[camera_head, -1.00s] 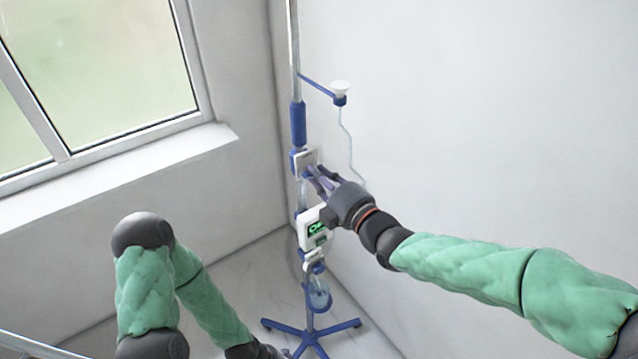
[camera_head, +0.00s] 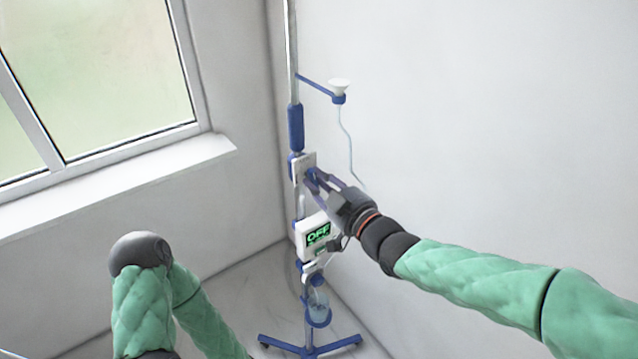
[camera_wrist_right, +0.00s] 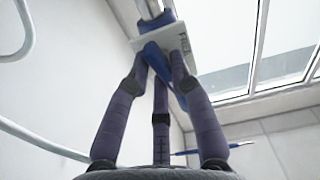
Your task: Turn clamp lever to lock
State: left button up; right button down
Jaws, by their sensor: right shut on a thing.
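A clamp with a pale plate (camera_head: 304,165) sits on the pole of a blue and silver stand. My right gripper (camera_head: 313,180) is at the front of this plate. In the right wrist view the plate (camera_wrist_right: 181,40) has writing on it, and a blue lever (camera_wrist_right: 154,53) runs slantwise across it. The fingers of my right gripper (camera_wrist_right: 163,60) are closed around the lever, which is partly hidden between them. My left gripper is outside the head view; only its arm shows at the lower left.
A white box (camera_head: 310,237) below the clamp shows "OFF" in green. A white cup on a blue side arm (camera_head: 318,87) stands out above, with a thin tube (camera_head: 347,140) hanging down. The blue stand base (camera_head: 310,349) is on the floor. A window sill (camera_head: 120,170) is at left.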

jog(key=shift+f+m, duration=0.1)
jog(key=shift+m, duration=1)
jog(key=c, duration=1.1)
grip_release()
jog(key=v, duration=1.2)
